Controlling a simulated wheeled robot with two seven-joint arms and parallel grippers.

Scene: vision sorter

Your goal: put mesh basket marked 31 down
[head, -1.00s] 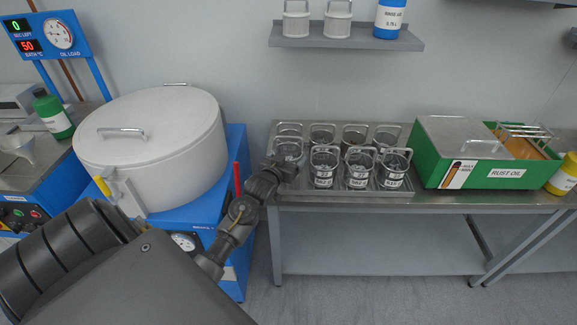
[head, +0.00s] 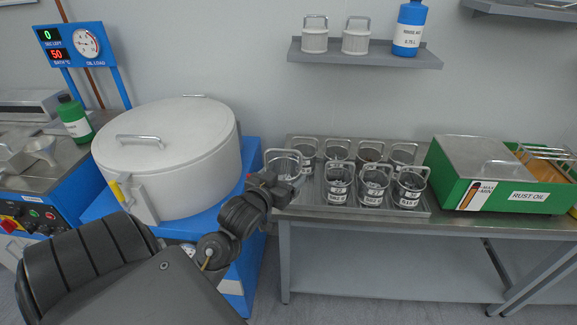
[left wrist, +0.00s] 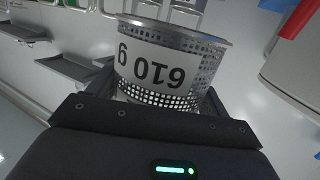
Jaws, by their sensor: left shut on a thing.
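My left gripper (head: 279,187) is shut on a mesh basket (head: 283,163) with a wire handle. In the head view the basket shows at the left end of the metal tray (head: 410,213), partly hidden by the gripper; whether it touches the tray cannot be told. In the left wrist view the held basket (left wrist: 170,66) fills the space between the fingers. Its white label is upside down, with large digits including a 0 and a 1; I cannot read it as 31. Several similar baskets stand in two rows in the tray. My right gripper is not in view.
A large white lidded drum (head: 170,165) on a blue stand is at the left. A green rust-oil box (head: 510,196) stands right of the tray. A wall shelf (head: 365,55) holds two white containers and a blue bottle (head: 409,28). The lower bench shelf (head: 390,268) is bare.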

